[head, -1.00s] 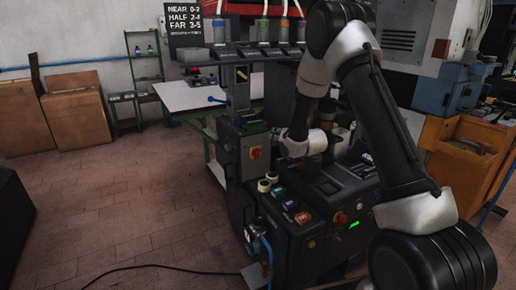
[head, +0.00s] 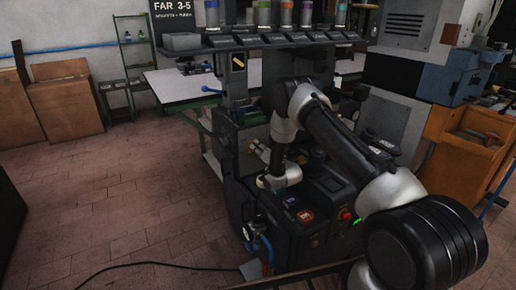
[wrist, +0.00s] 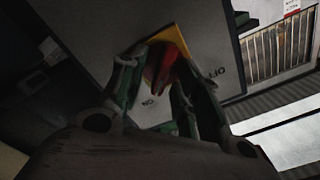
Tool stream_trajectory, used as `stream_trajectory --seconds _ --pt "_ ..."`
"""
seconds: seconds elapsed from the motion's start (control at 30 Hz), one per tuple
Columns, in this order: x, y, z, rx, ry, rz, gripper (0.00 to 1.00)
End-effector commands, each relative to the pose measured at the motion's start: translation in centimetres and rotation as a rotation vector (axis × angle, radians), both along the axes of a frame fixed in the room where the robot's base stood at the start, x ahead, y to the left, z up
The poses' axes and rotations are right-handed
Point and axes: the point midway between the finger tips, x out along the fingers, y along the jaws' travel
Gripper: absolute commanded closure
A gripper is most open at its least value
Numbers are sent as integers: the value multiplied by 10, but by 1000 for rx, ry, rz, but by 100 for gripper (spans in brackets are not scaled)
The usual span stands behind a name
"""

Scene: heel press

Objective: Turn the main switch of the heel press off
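The main switch (wrist: 164,66) is a red handle on a yellow plate, set on a grey panel in the wrist view. The lettering ON and OFF shows on the panel around it, turned in the picture. My gripper (wrist: 158,72) has its green-grey fingers on both sides of the red handle. The fingers are apart, but I cannot tell whether they press on it. In the head view my gripper (head: 259,150) is at the front panel of the heel press (head: 240,165), and the switch is hidden behind it.
A red button (head: 346,215) sits on the press's lower front, near my arm. A dark cable (head: 150,266) lies on the floor. A white-topped table (head: 180,82) stands behind. The tiled floor at left is free.

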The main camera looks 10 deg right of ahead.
Motion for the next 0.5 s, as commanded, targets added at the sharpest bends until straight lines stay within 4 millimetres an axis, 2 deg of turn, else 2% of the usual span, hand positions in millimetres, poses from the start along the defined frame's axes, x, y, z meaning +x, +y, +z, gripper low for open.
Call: stream_trajectory --seconds 0.1,0.37,0.5 --pt "8 3 0 0 0 0 67" --pt "9 3 0 0 1 0 67" --pt "9 3 0 -1 1 0 91"
